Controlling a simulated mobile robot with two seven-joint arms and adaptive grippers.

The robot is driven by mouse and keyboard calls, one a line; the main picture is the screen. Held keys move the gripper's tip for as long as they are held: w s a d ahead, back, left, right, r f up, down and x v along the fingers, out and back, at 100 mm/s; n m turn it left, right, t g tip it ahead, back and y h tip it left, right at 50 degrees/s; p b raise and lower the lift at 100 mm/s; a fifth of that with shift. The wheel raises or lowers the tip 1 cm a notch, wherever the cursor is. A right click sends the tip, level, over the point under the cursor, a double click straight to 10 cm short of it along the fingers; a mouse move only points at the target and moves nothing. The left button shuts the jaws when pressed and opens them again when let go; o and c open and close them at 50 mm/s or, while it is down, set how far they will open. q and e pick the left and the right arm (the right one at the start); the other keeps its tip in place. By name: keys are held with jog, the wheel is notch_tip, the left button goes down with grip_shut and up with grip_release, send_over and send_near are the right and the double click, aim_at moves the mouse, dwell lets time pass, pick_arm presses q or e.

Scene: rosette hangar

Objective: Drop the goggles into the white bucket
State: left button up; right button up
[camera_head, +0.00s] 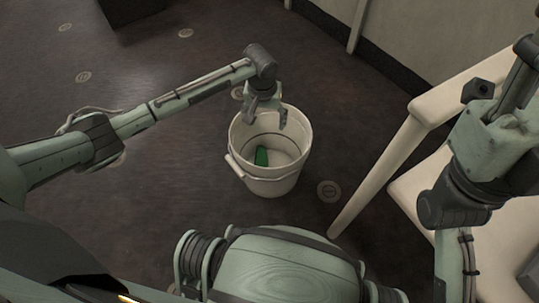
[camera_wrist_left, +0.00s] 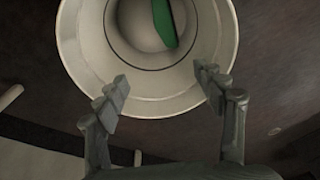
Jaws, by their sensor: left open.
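The white bucket (camera_head: 270,183) stands upright on the dark floor in the middle of the head view. A green item, probably the goggles (camera_head: 262,156), lies inside it at the bottom; its shape is only partly visible. The left wrist view looks down into the bucket (camera_wrist_left: 84,62), with the green goggles (camera_wrist_left: 164,22) at the top edge of the picture. My left gripper (camera_head: 267,115) is above the far rim of the bucket. Its fingers (camera_wrist_left: 165,92) are spread apart with nothing between them. My right gripper is not visible; only parts of the right arm show.
A cream chair or table (camera_head: 408,165) stands right of the bucket, with a leg reaching down close by. A wall (camera_head: 425,35) runs along the back right. The dark floor (camera_head: 170,180) left of the bucket is clear, with small round discs set in it.

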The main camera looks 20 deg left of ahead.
pick_arm(q)
notch_tip(320, 180, up, 9)
jog(key=s, duration=0.1)
jog(key=shift+s+r, duration=0.15)
jog(key=shift+s, duration=0.05)
jog(key=shift+d, duration=0.1)
